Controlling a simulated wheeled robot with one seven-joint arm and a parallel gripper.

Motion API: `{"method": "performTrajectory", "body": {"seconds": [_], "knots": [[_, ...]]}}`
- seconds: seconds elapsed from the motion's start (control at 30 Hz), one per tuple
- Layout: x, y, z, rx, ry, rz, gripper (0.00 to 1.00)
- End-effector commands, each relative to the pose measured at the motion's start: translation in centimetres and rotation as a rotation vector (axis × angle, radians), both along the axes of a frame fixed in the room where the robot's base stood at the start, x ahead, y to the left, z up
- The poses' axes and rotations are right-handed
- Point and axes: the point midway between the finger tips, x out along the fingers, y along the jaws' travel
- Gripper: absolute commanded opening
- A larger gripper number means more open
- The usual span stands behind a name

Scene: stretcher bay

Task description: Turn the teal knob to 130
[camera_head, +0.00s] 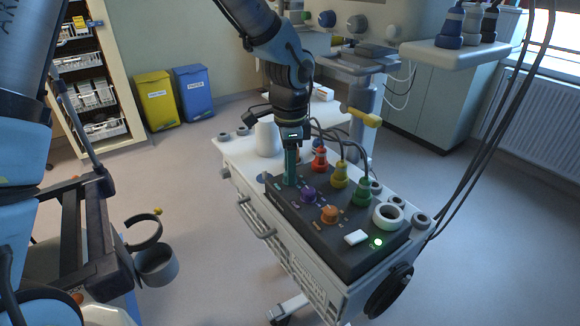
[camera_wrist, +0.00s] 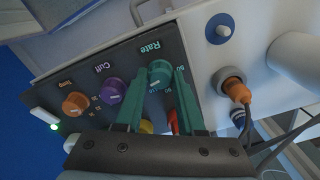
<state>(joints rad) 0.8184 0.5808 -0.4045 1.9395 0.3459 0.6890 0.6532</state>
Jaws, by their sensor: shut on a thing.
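The teal knob (camera_wrist: 160,74), marked "Rate", sits on the dark panel (camera_wrist: 88,66) beside the purple knob (camera_wrist: 113,91), marked "Cuff". My gripper (camera_wrist: 163,84) is shut on the teal knob, one teal finger on each side. Scale marks show by the knob, but I cannot read its setting. In the head view my gripper (camera_head: 290,182) points straight down at the panel's far left corner and hides the knob. The orange knob (camera_head: 329,214) stands farther along the panel.
Red (camera_head: 319,158), yellow (camera_head: 340,177) and green (camera_head: 362,192) cable plugs stand behind the knobs. A white ring (camera_head: 388,216), a white block (camera_head: 356,237) and a lit green light (camera_head: 377,242) are at the right end. A white jar (camera_head: 266,139) stands behind my gripper.

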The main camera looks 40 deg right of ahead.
Motion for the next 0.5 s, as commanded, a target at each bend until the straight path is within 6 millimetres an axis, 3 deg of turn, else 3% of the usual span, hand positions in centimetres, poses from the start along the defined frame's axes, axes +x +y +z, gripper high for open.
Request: {"method": "performTrajectory", "body": {"seconds": [0.43, 0.47, 0.5], "knots": [[0.01, 0.0, 0.0, 0.0, -0.001, -0.014, 0.0], [0.01, 0.0, 0.0, 0.0, -0.001, -0.014, 0.4], [0.01, 0.0, 0.0, 0.0, -0.001, -0.013, 0.45]]}}
